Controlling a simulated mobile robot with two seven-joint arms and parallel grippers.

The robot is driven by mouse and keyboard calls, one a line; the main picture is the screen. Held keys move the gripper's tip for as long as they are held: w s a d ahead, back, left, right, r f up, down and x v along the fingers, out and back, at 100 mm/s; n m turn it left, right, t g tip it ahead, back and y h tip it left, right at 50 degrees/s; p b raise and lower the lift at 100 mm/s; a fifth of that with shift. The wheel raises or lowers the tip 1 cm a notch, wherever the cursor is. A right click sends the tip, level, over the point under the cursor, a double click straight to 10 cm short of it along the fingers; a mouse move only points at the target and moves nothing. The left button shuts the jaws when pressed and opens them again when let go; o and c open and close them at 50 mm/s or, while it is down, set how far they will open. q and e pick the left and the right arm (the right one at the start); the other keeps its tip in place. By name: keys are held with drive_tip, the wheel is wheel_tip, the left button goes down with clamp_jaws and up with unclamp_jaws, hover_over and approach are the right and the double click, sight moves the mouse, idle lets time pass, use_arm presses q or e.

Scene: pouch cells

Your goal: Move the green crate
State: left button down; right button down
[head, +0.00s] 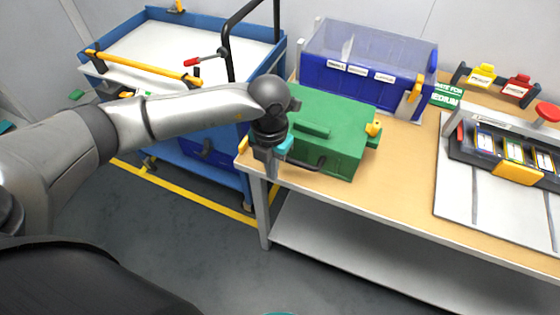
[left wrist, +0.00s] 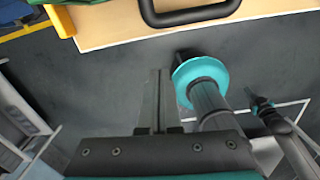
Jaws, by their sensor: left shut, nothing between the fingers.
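The green crate (head: 335,118) sits at the left end of the wooden-topped bench, with its lid closed and a yellow latch on its right side. A black handle (head: 308,164) sticks out from its near side; a black handle also shows at the top of the left wrist view (left wrist: 190,17), over the bench edge. My left gripper (head: 271,172) is at the crate's near left corner, beside the handle and not around it. Its fingers (left wrist: 159,78) are together and empty, pointing toward the bench edge.
A blue bin with a clear lid (head: 365,77) stands behind the crate. A blue cart (head: 245,75) with a white top is at the left. A tray with cells (head: 510,150) lies on the bench's right. The bench top (head: 405,165) right of the crate is clear.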

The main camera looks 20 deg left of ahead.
use_arm(q)
drive_tip(key=w, duration=0.1)
drive_tip(key=w+f, duration=0.1)
drive_tip(key=w, duration=0.2)
drive_tip(key=shift+d+f, duration=0.25)
drive_tip(key=shift+f, duration=0.05)
use_arm(e)
drive_tip(key=shift+s+a+f, duration=0.2)
drive_tip(key=shift+a+f, duration=0.15)
drive_tip(key=shift+a, duration=0.15)
